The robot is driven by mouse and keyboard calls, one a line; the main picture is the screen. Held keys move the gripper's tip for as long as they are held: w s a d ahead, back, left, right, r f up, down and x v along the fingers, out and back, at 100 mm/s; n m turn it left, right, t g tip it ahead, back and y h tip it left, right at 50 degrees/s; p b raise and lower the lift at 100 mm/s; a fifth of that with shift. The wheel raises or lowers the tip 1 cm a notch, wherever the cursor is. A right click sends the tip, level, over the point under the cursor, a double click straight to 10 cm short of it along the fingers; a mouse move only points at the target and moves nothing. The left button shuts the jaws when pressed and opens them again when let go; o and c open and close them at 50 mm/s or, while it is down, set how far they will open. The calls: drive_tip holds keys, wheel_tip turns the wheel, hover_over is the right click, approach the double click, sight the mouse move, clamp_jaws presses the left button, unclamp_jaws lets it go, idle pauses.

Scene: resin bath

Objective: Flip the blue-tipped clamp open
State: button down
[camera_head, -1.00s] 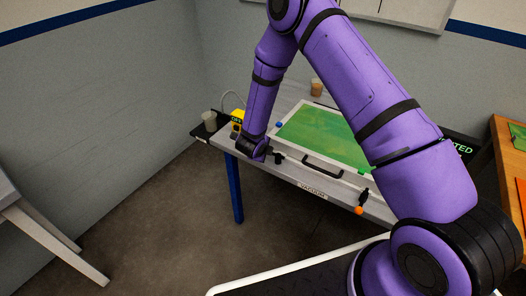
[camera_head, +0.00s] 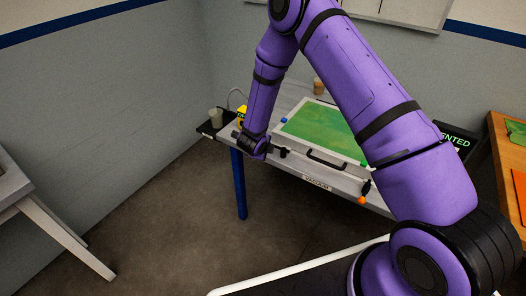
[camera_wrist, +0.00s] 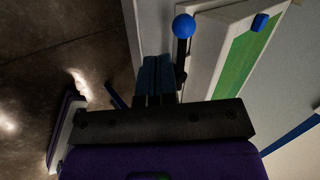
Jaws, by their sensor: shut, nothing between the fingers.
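The blue-tipped clamp (camera_wrist: 183,28) shows in the wrist view as a dark lever with a blue ball on its end, beside the white frame of the box with the green panel (camera_head: 327,128). The lever runs from the ball down the picture toward my gripper. My gripper (camera_wrist: 157,62) is shut and empty, with its fingers just left of the lever. I cannot tell whether they touch it. In the head view my gripper (camera_head: 283,153) is at the box's near left corner, and the clamp's blue ball cannot be made out there.
An orange-tipped clamp (camera_head: 363,199) is at the box's near right corner. A black handle (camera_head: 326,160) is on the front, above a label reading VACUUM. A grey cup (camera_head: 215,117) and a yellow item stand at the table's left end. A brown cup (camera_head: 318,86) stands behind. Floor in front is clear.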

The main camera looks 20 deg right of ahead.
drive_tip(key=a+v, duration=0.1)
drive_tip(key=v, duration=0.9)
drive_tip(key=shift+w, duration=0.4)
wheel_tip(320, 180, up, 17)
drive_tip(key=w+n+t+y, duration=0.1)
drive_tip(key=n+t+y, duration=0.1)
drive_tip(key=n+y, duration=0.3)
drive_tip(key=s+r+n+y, duration=0.1)
drive_tip(key=s+r+n, duration=0.25)
drive_tip(key=r, duration=0.25)
drive_tip(key=s+r+n+y, duration=0.1)
drive_tip(key=s+r+n, duration=0.1)
drive_tip(key=r+n, duration=0.35)
drive_tip(key=s+d+r+n+g, duration=0.1)
drive_tip(key=s+d+r+n, duration=0.2)
drive_tip(key=s+r, duration=0.3)
drive_tip(key=s+d+r+n+g, duration=0.1)
drive_tip(key=s+d+r+n, duration=0.2)
drive_tip(key=s+r, duration=0.35)
drive_tip(key=s+d+n+h, duration=0.1)
drive_tip(key=s+d+n, duration=0.1)
drive_tip(key=s, duration=0.7)
drive_tip(key=s+d+n+g+h, duration=0.1)
drive_tip(key=s+d+n, duration=0.2)
drive_tip(key=s, duration=0.6)
drive_tip(key=shift+s+d, duration=0.15)
drive_tip(key=shift+d, duration=1.05)
